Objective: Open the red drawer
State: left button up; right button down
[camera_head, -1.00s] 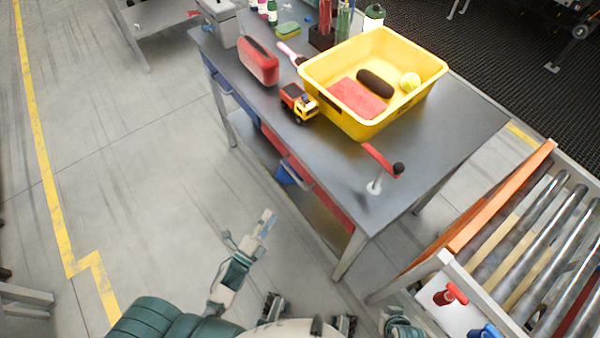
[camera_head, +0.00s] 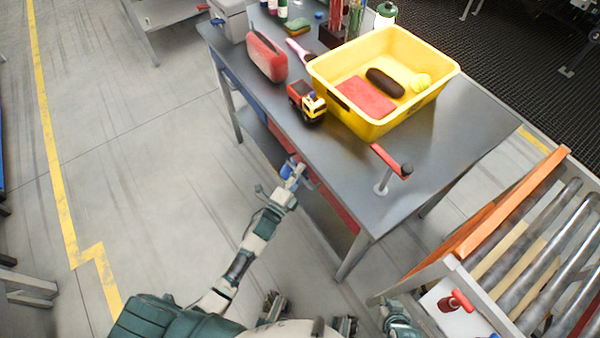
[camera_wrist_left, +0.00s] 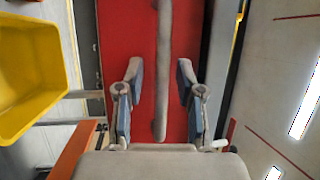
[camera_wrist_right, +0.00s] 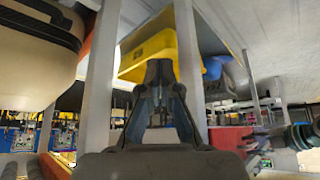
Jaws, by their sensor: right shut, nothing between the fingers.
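The red drawer (camera_head: 338,207) is under the near edge of the grey table, partly hidden by my left arm in the head view. Its red front (camera_wrist_left: 118,45) fills the middle of the left wrist view, with a long grey bar handle (camera_wrist_left: 163,50) running down it. My left gripper (camera_head: 296,170) is in front of the drawer side. In the left wrist view its fingers (camera_wrist_left: 158,88) are open, one on each side of the handle, with gaps to it. I cannot tell their depth. My right gripper (camera_wrist_right: 158,95) is shut and empty, low near the table.
A roller conveyor (camera_head: 470,235) is at the right. The floor at left is clear.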

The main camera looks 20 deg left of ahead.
pick_arm(q)
jog(key=shift+a, duration=0.2)
pick_arm(e)
jog(key=shift+a, duration=0.15)
pick_arm(q)
jog(key=shift+a, duration=0.1)
grip_shut()
jog(key=shift+f, duration=0.1)
pick_arm(e)
jog(key=shift+a, duration=0.1)
pick_arm(q)
jog(key=shift+s, duration=0.1)
pick_arm(e)
jog(key=shift+r, duration=0.1)
